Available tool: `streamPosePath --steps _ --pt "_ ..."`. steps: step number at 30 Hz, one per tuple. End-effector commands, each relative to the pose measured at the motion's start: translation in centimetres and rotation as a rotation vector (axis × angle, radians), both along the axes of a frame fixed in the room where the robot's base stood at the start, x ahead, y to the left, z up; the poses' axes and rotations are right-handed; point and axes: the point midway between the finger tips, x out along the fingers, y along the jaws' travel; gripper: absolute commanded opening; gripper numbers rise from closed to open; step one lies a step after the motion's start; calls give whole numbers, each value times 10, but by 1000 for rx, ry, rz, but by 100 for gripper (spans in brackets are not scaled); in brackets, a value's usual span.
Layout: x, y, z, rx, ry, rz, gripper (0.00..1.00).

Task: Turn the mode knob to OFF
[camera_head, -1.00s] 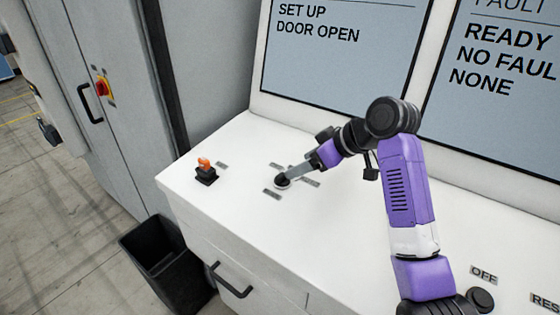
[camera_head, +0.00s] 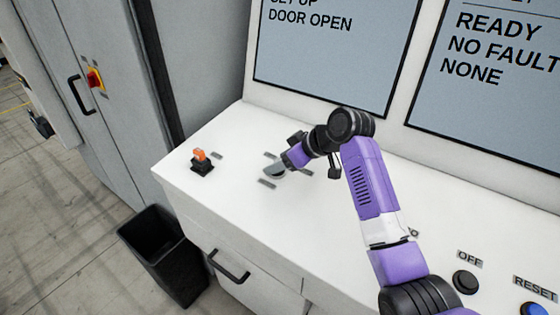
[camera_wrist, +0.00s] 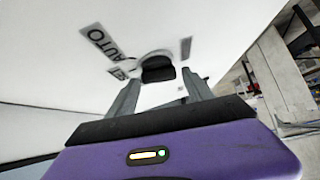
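The mode knob (camera_wrist: 158,70) is a black knob on a pale round base on the white console top. In the wrist view it shows just beyond and between my two grey fingertips. My gripper (camera_wrist: 164,80) is open, with one finger on each side; whether either touches the knob I cannot tell. An AUTO label (camera_wrist: 100,38) stands to the knob's upper left, and other small labels surround it, too small or oblique to read. In the head view my gripper (camera_head: 274,171) is low over the console and mostly hides the knob.
A black OFF button (camera_head: 465,282) and a blue RESET button (camera_head: 534,309) are at the lower right. Screens (camera_head: 325,50) rise behind. A black bin (camera_head: 165,255) stands on the floor.

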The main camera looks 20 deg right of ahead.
Motion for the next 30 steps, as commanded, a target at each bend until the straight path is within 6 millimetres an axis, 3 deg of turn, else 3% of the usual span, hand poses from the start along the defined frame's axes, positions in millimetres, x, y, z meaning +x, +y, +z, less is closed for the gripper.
streamPosePath --steps 1,7,8,20,30 --pt "0 0 0 0 0 0 48" --pt "0 0 0 0 0 0 8" --pt "0 0 0 0 0 0 7" --pt "1 -2 -2 1 0 93 7" --pt "4 -4 -4 1 0 373 7"
